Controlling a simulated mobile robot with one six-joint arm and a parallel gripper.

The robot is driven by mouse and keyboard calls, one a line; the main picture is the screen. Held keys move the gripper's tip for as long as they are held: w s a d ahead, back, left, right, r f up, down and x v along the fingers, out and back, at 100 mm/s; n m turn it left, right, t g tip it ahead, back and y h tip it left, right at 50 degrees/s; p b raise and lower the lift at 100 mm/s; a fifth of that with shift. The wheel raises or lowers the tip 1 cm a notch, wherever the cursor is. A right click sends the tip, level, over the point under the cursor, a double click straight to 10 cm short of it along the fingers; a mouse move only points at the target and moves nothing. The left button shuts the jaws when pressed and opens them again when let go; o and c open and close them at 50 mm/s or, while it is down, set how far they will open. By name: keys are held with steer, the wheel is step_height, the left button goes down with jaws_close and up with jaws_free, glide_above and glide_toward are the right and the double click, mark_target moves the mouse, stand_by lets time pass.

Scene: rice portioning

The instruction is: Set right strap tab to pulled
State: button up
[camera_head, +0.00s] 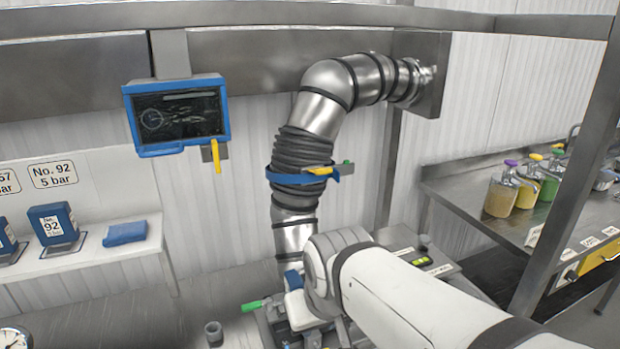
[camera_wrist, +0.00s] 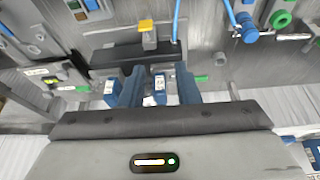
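A blue strap (camera_head: 285,179) wraps around the black ribbed sleeve of the steel duct. A yellow tab (camera_head: 320,171) lies on its right side, with a small green end (camera_head: 347,162) just beyond it. I cannot tell whether this tab is the right strap tab or whether it is pulled. In the wrist view my gripper (camera_wrist: 160,82) has its two blue fingers apart. A blue piece with a white label (camera_wrist: 160,90) shows between them; I cannot tell if they touch it. A yellow tab (camera_wrist: 148,40) stands beyond the fingers.
A blue-framed screen (camera_head: 177,115) hangs left of the duct, with a yellow handle (camera_head: 216,156) below it. A green handle (camera_head: 252,305) sits low beside my arm. A steel bench (camera_head: 500,214) with jars stands at right. A shelf (camera_head: 85,252) with blue items is at left.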

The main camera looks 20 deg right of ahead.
steer(key=w+d+r+m+t+h+b, duration=0.25)
steer(key=w+d+t, duration=0.35)
steer(key=w+d, duration=0.7)
steer(key=n+t+y+b, duration=0.3)
steer(key=t+b, duration=0.1)
steer(key=t, duration=0.4)
glide_toward(339, 177)
steer(key=w, duration=0.2)
steer(key=shift+y, duration=0.25)
steer(key=w+p, duration=0.1)
steer(key=w, duration=0.6)
steer(key=shift+w, duration=0.35)
steer(key=shift+c, duration=0.4)
jaws_close()
